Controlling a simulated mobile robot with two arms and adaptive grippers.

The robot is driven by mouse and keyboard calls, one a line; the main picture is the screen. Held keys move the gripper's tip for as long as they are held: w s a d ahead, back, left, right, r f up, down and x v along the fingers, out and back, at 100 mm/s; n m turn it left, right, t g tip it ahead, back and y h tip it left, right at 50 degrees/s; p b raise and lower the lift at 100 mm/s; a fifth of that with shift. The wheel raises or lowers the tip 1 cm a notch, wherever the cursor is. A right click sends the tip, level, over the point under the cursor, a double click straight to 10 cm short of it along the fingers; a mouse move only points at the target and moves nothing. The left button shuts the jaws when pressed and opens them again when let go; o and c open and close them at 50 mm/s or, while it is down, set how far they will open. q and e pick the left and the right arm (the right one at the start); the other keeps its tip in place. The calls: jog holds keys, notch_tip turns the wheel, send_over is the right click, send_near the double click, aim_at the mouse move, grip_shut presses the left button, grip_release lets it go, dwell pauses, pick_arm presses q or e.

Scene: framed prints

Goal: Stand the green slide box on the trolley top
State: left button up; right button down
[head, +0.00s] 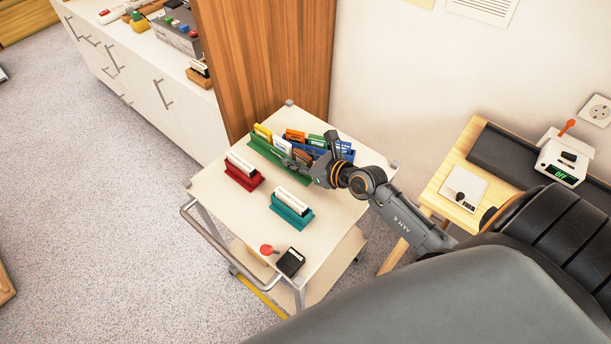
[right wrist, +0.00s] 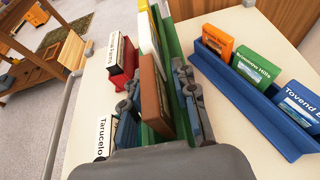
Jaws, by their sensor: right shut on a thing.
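The green slide box (head: 315,141) stands between an orange and a blue box in the blue rack (head: 347,155). It also shows in the right wrist view (right wrist: 257,62), its label facing up and outward. My right gripper (head: 318,171) is at the near right end of the long green rack (head: 262,145). In the right wrist view its fingers (right wrist: 160,97) are on either side of a brown box (right wrist: 152,92) in that rack, shut on it. The blue rack is to the right of the gripper there, apart from it. My left gripper is not in view.
The trolley top (head: 345,200) also bears a red rack (head: 242,178), a teal rack (head: 290,214) and a black object (head: 290,262) near the front. Bare top lies right of the teal rack. A wooden side table (head: 455,165) stands to the right.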

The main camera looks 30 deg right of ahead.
aim_at(306, 177)
jog(key=shift+s+d+f, duration=0.3)
jog(key=shift+s+f, duration=0.1)
jog(key=shift+f, duration=0.2)
jog(key=shift+s+d+f, duration=0.25)
jog(key=shift+s+f, duration=0.1)
jog(key=shift+f, duration=0.25)
jog(key=f+b, duration=0.1)
jog(key=f, duration=0.2)
jog(key=shift+s+d+f+b, duration=0.15)
jog(key=shift+s+d+b, duration=0.05)
jog(key=shift+s+b, duration=0.2)
jog(key=shift+w+f, duration=0.1)
jog(key=shift+f, duration=0.2)
jog(key=c, duration=1.1)
grip_release()
jog(key=shift+f, duration=0.15)
jog(key=shift+o, duration=0.2)
